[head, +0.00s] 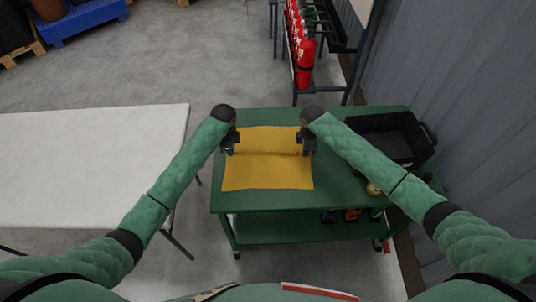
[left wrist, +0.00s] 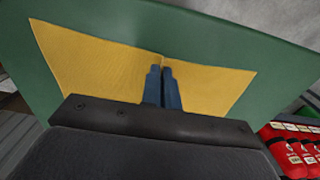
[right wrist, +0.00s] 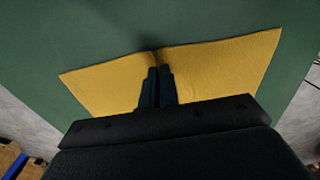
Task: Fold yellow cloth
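The yellow cloth (head: 266,174) lies on the top of the green cart (head: 338,196), with a raised crease running across it between my two grippers. My left gripper (head: 229,151) is at the cloth's left edge. In the left wrist view its fingers (left wrist: 162,70) are together, with the cloth (left wrist: 95,62) pinched up at their tips. My right gripper (head: 308,151) is at the cloth's right edge. In the right wrist view its fingers (right wrist: 157,70) are also together on a pinched ridge of the cloth (right wrist: 225,62). The part between the fingers is hidden.
A black bin (head: 418,134) stands on the cart's right end. A small yellowish round item (head: 373,188) is beside my right forearm. A white table (head: 90,150) is to the left. Red extinguishers (head: 304,62) stand on a rack behind the cart. The cart top in front of the bin is partly clear.

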